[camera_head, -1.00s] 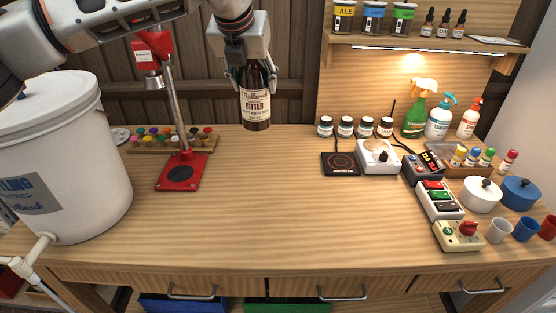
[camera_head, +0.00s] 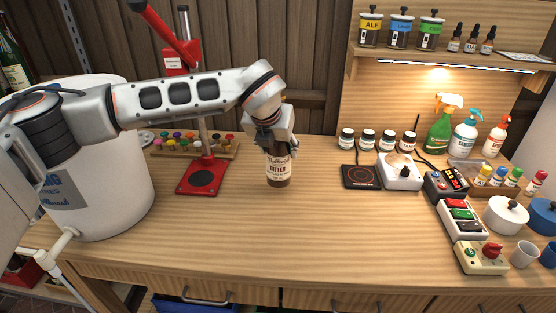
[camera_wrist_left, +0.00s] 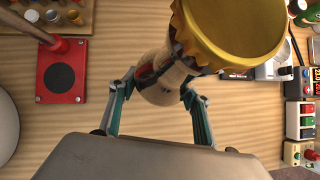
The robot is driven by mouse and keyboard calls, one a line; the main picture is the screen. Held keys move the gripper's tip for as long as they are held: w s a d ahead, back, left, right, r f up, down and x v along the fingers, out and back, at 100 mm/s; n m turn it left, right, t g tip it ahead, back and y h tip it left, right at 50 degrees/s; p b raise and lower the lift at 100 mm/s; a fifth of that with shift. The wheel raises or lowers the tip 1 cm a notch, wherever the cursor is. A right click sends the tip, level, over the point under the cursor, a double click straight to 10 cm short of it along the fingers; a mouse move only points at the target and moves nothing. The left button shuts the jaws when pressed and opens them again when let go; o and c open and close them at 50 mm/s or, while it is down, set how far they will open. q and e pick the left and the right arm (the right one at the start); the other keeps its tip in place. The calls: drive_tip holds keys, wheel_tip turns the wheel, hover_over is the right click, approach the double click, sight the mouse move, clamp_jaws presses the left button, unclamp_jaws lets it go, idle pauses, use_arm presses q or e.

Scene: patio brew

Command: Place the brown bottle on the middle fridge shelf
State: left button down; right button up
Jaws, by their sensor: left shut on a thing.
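The brown bottle (camera_head: 278,170) with a cream "Bitter" label is upright over the wooden workbench, right of the red capper's base. I cannot tell whether its base touches the bench. My left gripper (camera_head: 276,146) is shut on its upper part, reaching in from the left. My right gripper is not in view.
A red bench capper (camera_head: 203,176) and a rack of colored caps (camera_head: 190,150) stand behind left. A white fermenter bucket (camera_head: 110,190) fills the left. A black hot plate (camera_head: 361,177), a white stirrer (camera_head: 400,172) and switch boxes stand right. The front middle of the bench (camera_head: 330,240) is clear.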

sight(278, 160)
use_arm(q)
drive_tip(key=shift+f, duration=1.75)
drive_tip(key=c, duration=1.2)
unclamp_jaws()
drive_tip(key=shift+f, duration=0.2)
drive_tip(key=shift+o, duration=0.8)
drive_tip(key=shift+r, duration=0.15)
